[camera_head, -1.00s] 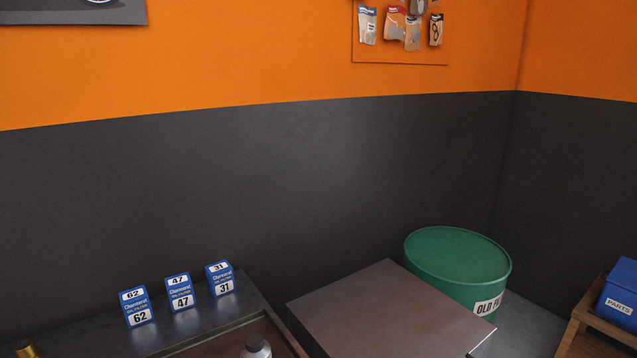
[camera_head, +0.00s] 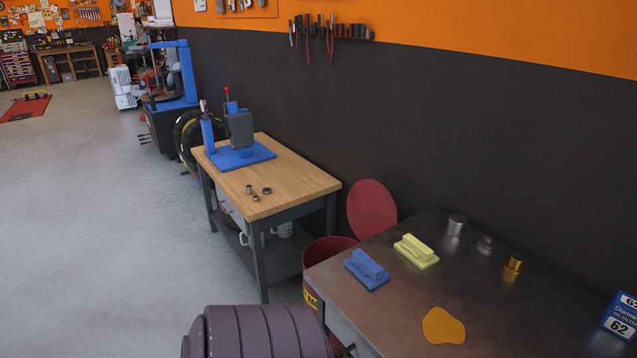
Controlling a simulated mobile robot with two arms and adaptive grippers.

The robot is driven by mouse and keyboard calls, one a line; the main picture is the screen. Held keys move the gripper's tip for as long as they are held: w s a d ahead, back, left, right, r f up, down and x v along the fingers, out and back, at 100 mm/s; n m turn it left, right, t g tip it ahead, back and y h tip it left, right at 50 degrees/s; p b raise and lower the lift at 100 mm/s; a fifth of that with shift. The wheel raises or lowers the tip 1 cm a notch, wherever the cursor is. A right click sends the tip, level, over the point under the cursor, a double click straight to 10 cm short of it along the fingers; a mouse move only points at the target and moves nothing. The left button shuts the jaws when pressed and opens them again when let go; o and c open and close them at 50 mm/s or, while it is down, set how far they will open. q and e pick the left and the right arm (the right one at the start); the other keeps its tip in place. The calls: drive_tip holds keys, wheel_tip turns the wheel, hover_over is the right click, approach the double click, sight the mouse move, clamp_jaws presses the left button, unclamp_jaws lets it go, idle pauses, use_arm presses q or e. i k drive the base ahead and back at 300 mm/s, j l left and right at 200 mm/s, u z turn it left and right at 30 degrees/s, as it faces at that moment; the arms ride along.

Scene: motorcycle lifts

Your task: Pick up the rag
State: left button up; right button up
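A flat orange-yellow patch with a rounded, uneven outline (camera_head: 443,326) lies on the dark metal bench (camera_head: 385,290), close to its front edge. It looks like a rag, but I cannot tell for sure. Nothing covers it.
A blue block (camera_head: 367,269) and a yellow block (camera_head: 416,251) sit on the bench, with small metal cans (camera_head: 456,225) behind. A blue box marked 62 (camera_head: 622,315) stands at right. A red bin (camera_head: 322,253) with a raised lid (camera_head: 371,208) stands beside the bench. Open floor (camera_head: 100,230) lies left.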

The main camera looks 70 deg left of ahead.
sight(364, 268)
drive_tip(key=u, duration=1.95)
